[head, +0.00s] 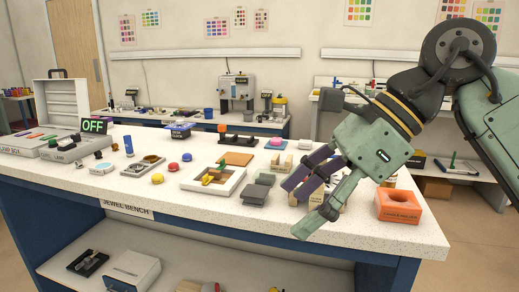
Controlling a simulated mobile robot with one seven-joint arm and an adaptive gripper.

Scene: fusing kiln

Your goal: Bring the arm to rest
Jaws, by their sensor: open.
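My gripper (312,205) is at the end of the green and black arm at the right of the head view. It is open, with its fingers pointing down and to the left. It hangs over the right front part of the white bench top (180,208), and nothing shows held between its fingers. I cannot tell how high above the bench the fingertips are. My gripper hides part of the small items behind it.
An orange block with a round recess (400,206) stands right of my gripper. Dark grey blocks (256,193) and a white tray (212,180) lie left of it. The bench's front strip is mostly clear.

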